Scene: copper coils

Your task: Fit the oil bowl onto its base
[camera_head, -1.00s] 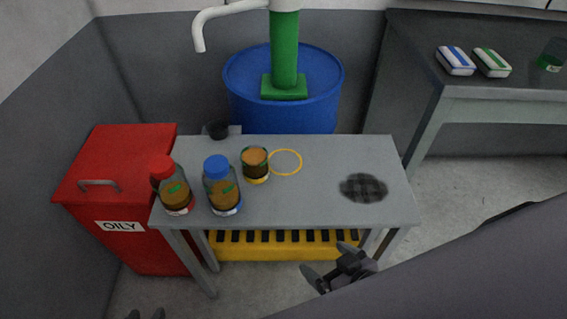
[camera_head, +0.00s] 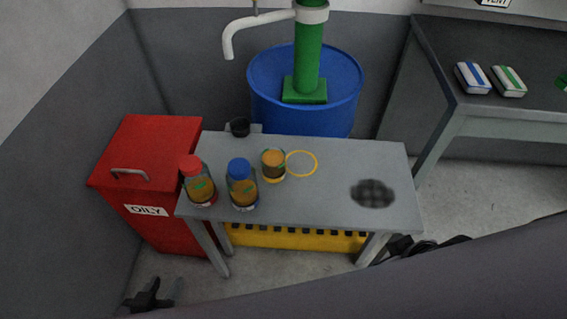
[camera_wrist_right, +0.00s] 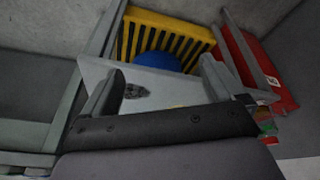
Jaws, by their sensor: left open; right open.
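A small open glass bowl (camera_head: 274,165) of amber oil stands upright on the grey table, beside a yellow ring marking (camera_head: 302,164). A small black cup-like part (camera_head: 240,127) sits on a grey plate at the table's back left edge; I cannot tell whether it is the base. My left gripper (camera_head: 160,292) is open and empty at the lower left, in front of the red bin and away from the bowl. My right gripper shows in the right wrist view (camera_wrist_right: 161,66), open and empty, fingers apart over the view of the table. In the head view it is mostly hidden.
A red-capped bottle (camera_head: 198,183) and a blue-capped bottle (camera_head: 242,186) stand left of the bowl. A dark patch (camera_head: 372,194) lies on the table's right. A blue drum (camera_head: 330,110) with a green pump stands behind. A red OILY bin (camera_head: 160,150) is left. The table's middle right is clear.

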